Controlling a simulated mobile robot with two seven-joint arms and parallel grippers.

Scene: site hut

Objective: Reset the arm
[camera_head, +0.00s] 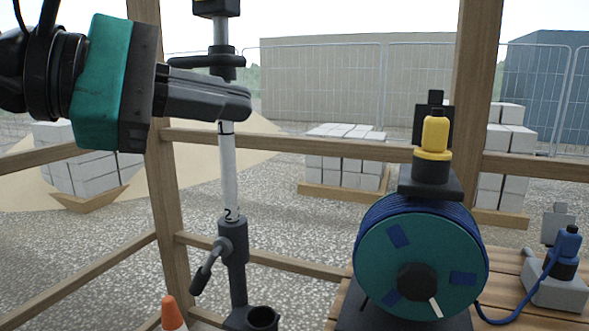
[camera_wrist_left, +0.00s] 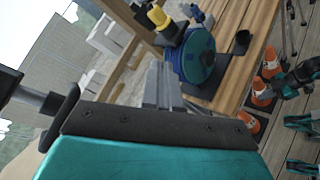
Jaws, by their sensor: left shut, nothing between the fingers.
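My left gripper (camera_head: 240,103) comes in from the upper left, held up in the air, with its teal and black body tilted. Its grey fingers are shut and hold nothing. In the left wrist view the fingers (camera_wrist_left: 160,86) point away toward the bench. In the head view the fingertips overlap an upright stand (camera_head: 229,170) with a white marked shaft; I cannot tell whether they touch it.
A teal cable reel (camera_head: 385,260) with a yellow plug (camera_head: 435,134) above it stands on the wooden bench (camera_head: 510,262). A blue plug (camera_head: 567,250) sits at the right. Timber posts and rails (camera_head: 290,141) enclose the space. Orange cones (camera_wrist_left: 262,92) stand on the floor.

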